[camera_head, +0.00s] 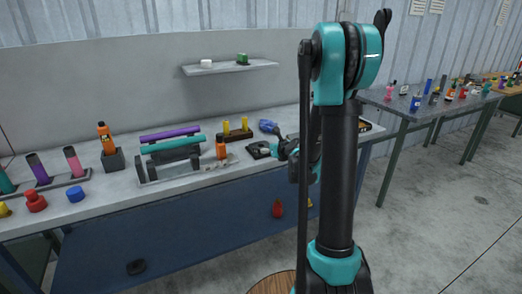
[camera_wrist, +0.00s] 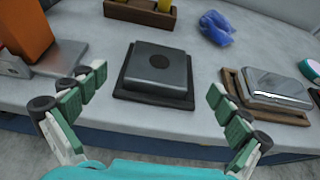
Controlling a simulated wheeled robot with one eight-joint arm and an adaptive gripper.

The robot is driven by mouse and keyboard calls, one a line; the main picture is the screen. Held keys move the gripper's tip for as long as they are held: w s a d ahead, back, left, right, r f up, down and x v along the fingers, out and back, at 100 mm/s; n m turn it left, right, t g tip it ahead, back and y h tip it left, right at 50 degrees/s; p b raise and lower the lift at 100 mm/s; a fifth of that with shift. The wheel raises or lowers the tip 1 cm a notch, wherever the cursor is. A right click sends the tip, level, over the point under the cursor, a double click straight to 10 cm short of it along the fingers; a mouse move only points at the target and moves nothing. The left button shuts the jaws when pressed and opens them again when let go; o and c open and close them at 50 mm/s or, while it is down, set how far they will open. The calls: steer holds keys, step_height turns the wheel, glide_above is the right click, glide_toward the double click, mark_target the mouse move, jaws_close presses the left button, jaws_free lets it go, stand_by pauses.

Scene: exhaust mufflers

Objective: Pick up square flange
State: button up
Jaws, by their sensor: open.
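In the head view the dark flange (camera_head: 260,149) lies near the bench's front edge, partly beside my arm. My gripper (camera_wrist: 157,84) is open and empty, with one green-padded finger left and one right of the flange. The fingertips appear apart from it; their height above the worktop is hard to tell.
A silver block in a brown tray (camera_wrist: 237,82) lies close to the right finger. An orange item (camera_wrist: 22,32) stands at the left. A wooden holder (camera_wrist: 140,12) and a blue object (camera_wrist: 216,27) lie behind. A rack with cylinders (camera_head: 152,172) stands left on the bench.

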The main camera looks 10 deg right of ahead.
mark_target(262, 146)
steer(key=shift+f+x, duration=0.2)
steer(key=shift+x, duration=2.75)
steer(key=shift+s, duration=0.1)
steer(key=c, duration=1.8)
steer(key=shift+r, duration=0.1)
step_height(262, 146, up, 20)
